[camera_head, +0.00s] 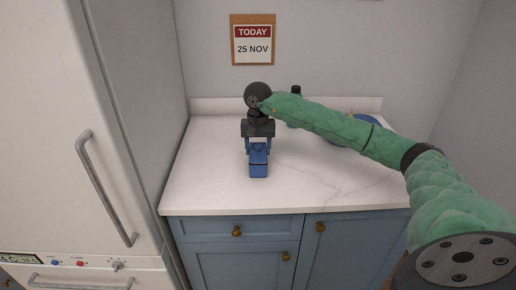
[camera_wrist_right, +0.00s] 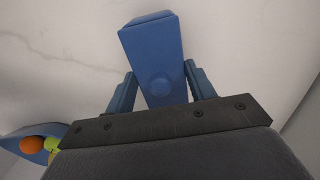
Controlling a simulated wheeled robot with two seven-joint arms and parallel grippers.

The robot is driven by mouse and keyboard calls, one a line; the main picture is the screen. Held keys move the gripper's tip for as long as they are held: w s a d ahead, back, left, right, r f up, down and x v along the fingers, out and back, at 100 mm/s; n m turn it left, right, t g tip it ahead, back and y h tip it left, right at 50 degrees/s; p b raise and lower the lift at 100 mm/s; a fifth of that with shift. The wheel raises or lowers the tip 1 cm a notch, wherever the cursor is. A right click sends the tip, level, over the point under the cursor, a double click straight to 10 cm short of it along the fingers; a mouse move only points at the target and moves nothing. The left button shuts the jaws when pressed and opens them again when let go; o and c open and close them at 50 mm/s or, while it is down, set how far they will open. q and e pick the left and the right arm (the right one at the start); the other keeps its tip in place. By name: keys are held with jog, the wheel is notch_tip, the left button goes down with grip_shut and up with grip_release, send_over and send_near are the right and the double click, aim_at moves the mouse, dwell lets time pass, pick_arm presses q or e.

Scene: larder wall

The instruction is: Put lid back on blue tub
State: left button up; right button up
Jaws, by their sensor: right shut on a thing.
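My right gripper (camera_head: 258,148) points down over the middle-left of the white counter. Its two blue fingers are shut on a blue lid (camera_wrist_right: 150,45) with a round knob (camera_wrist_right: 160,86), one finger on each side. The blue block-like shape below the gripper also shows in the head view (camera_head: 258,171). The blue tub cannot be told apart from the lid, and I cannot tell whether they touch. My left gripper is not in view.
A blue bowl (camera_wrist_right: 42,130) with an orange ball and yellow-green balls stands on the counter, partly behind my right arm. A dark-capped bottle (camera_head: 296,91) stands at the back. The counter (camera_head: 205,185) is clear at the front. A fridge (camera_head: 40,150) borders it on the left.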

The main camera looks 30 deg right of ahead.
jog(key=shift+f+b, duration=0.2)
jog(key=shift+b, duration=0.15)
jog(key=shift+s+a+f+b, duration=0.15)
jog(key=shift+s+f+b, duration=0.05)
jog(key=shift+f+b, duration=0.3)
dwell(1.1)
jog(key=o, duration=1)
jog(key=shift+o, duration=0.2)
jog(key=shift+w, duration=0.2)
jog(key=o, duration=0.4)
jog(key=shift+r, duration=0.25)
jog(key=shift+o, duration=0.2)
jog(key=shift+r, duration=0.1)
jog(key=shift+d+r, duration=0.1)
jog(key=shift+d, duration=0.1)
jog(key=shift+r+p, duration=0.9)
jog(key=shift+r, duration=2.5)
